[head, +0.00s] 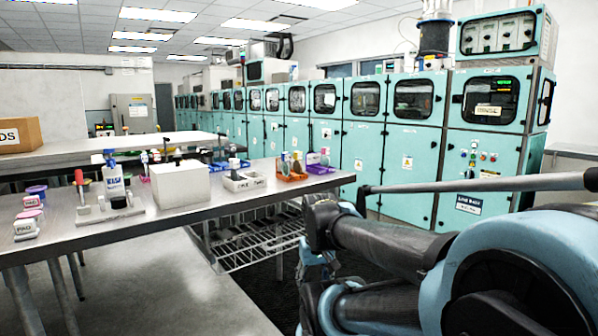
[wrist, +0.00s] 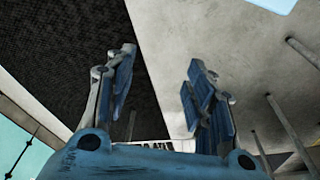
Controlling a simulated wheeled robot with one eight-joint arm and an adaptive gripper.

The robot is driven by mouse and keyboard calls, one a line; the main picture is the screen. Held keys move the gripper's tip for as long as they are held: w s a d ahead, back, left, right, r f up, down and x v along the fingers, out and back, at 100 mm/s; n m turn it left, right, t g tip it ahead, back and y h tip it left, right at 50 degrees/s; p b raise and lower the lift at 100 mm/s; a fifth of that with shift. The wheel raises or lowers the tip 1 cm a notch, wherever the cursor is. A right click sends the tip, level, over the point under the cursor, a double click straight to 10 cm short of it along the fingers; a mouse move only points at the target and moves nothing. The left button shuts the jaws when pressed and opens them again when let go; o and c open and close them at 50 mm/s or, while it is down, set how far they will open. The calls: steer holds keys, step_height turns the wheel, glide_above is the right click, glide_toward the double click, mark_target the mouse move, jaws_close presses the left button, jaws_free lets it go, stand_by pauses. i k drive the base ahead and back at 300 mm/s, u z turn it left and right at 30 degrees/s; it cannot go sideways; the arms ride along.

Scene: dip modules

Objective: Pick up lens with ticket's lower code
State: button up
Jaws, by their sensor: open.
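I cannot make out a lens or a ticket with a code for certain; the items on the steel table (head: 112,232) are too small to read. My gripper (wrist: 160,62) is open and empty in the wrist view, its two blue fingers apart with the floor behind them. In the head view my gripper (head: 313,268) is low, beside the right end of the table and below its top, partly hidden by my own arm. Nothing is touching the fingers.
The table holds a white box (head: 180,185), a white labelled tray (head: 244,182), an orange tray (head: 291,172), a bottle (head: 114,177) and labelled jars (head: 28,226). A wire rack (head: 250,250) sits beneath. Teal cabinets (head: 410,150) line the back.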

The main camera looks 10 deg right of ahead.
mark_target(285, 157)
steer(key=k, duration=1.2)
steer(key=z, duration=0.55)
steer(key=i, duration=1.7)
steer(key=u, duration=0.3)
